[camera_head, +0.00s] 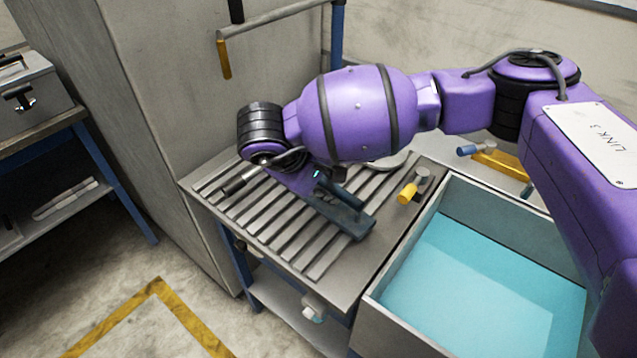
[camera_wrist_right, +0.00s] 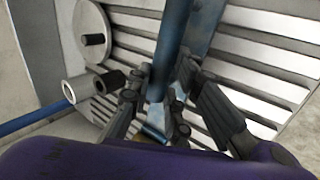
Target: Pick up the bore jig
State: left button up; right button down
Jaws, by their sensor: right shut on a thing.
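The blue-grey piece on the slatted bench top, a flat bar with a round rod, appears to be the bore jig (camera_head: 350,219). In the right wrist view its blue rod (camera_wrist_right: 173,45) runs up between the fingers, with a flat blue plate beside it. My right gripper (camera_head: 318,190) reaches down over the bench at the jig's far-left end; its fingers are small and partly hidden in the head view. In the right wrist view the dark fingers (camera_wrist_right: 160,92) are closed on the jig's rod. I cannot tell whether the jig is clear of the slats. My left gripper is out of view.
The slatted bench (camera_head: 290,255) has a round pale disc (camera_head: 390,161) and a yellow-ended fitting (camera_head: 409,192) near its right side. An open grey bin (camera_head: 400,330) with a turquoise floor stands to the right. A grey cabinet wall rises at the left.

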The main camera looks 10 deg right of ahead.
jog(key=shift+d+r, duration=0.1)
jog(key=shift+r, duration=0.4)
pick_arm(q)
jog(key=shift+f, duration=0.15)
pick_arm(e)
jog(key=s+a+r, duration=0.2)
jog(key=s+r, duration=0.9)
jog(key=s, duration=0.3)
jog(key=shift+r, duration=0.4)
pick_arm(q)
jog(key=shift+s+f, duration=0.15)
pick_arm(e)
jog(key=shift+w+f, duration=0.1)
jog(key=shift+w, duration=0.05)
